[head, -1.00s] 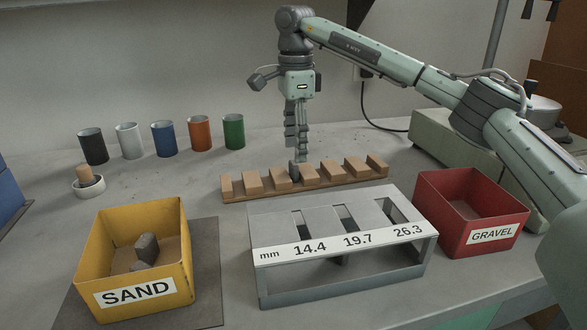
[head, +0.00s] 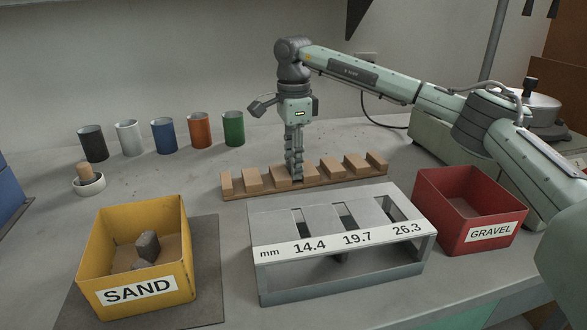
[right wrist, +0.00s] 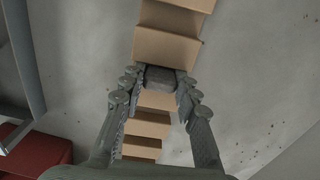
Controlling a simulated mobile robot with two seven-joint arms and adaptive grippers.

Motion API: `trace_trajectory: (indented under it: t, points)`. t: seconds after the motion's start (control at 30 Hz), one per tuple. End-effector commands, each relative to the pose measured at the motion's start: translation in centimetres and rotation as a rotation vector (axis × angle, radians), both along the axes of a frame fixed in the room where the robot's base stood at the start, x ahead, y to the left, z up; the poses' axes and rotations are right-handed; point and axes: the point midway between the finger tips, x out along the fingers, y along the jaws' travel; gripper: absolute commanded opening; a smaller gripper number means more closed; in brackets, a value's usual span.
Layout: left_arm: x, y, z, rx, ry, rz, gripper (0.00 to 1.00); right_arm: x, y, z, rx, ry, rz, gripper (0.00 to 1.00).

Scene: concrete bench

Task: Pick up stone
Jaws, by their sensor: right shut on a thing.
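A grey stone (right wrist: 160,79) sits in a gap between blocks of the wooden rack, and my right gripper's fingers close on it from both sides in the right wrist view (right wrist: 158,88). In the head view my right gripper (head: 296,174) points straight down at the wooden rack (head: 340,181), and its fingers mostly hide the stone there. Another dark grey stone (head: 148,246) lies in the yellow SAND bin (head: 138,289). My left gripper is not in view.
A grey gauge stand (head: 340,282) marked 14.4, 19.7 and 26.3 mm stands in front of the rack. Several coloured cups (head: 163,137) and a small white bowl (head: 90,187) stand at left.

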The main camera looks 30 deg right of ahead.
Motion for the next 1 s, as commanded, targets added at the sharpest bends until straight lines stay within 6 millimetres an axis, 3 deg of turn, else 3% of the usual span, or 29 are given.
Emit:
trace_trajectory:
  t: [0.1,0.47,0.73,1.0]
  points:
    - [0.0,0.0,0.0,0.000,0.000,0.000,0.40,0.0,0.0,0.0,0.000,0.000,0.000,0.02]
    - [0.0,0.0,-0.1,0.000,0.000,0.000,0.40,0.1,0.0,0.5,0.001,-0.002,0.000,0.02]
    - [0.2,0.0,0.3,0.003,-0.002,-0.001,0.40,0.1,0.1,4.1,0.001,-0.005,0.000,0.02]
    - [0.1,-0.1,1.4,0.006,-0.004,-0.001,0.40,0.3,5.3,7.1,0.000,-0.003,0.005,0.02]
